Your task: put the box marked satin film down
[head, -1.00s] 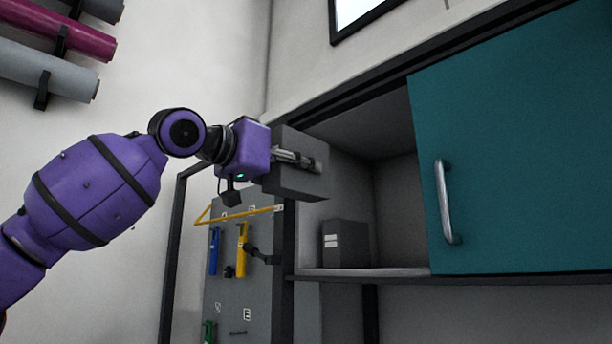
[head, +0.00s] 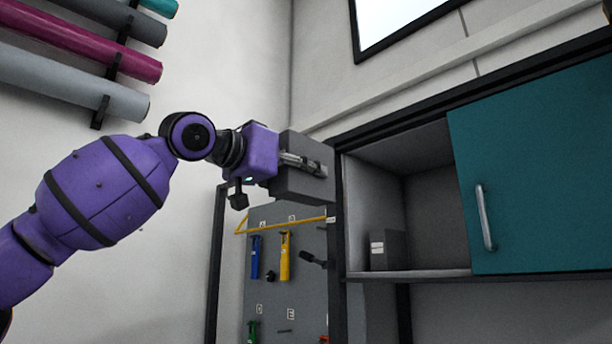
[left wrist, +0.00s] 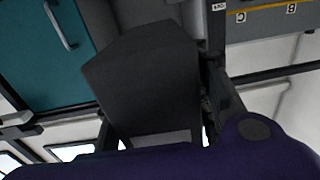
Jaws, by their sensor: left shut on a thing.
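My left gripper (head: 303,163) is shut on a dark grey box (head: 300,184) and holds it in the air, just left of the open cabinet compartment in the head view. In the left wrist view the box (left wrist: 150,75) fills the space between the fingers, with a paler patch near the palm. I can read no marking on it, so I cannot tell whether it is the satin film box. A second dark box (head: 395,252) with a small white label stands on the cabinet shelf (head: 425,275). My right gripper is not in view.
A teal door (head: 535,170) with a metal handle covers the cabinet's right part. The shelf has some free room beside the standing box. A tool board (head: 290,290) hangs below left of the cabinet. Rolls of film (head: 75,87) are racked on the left wall.

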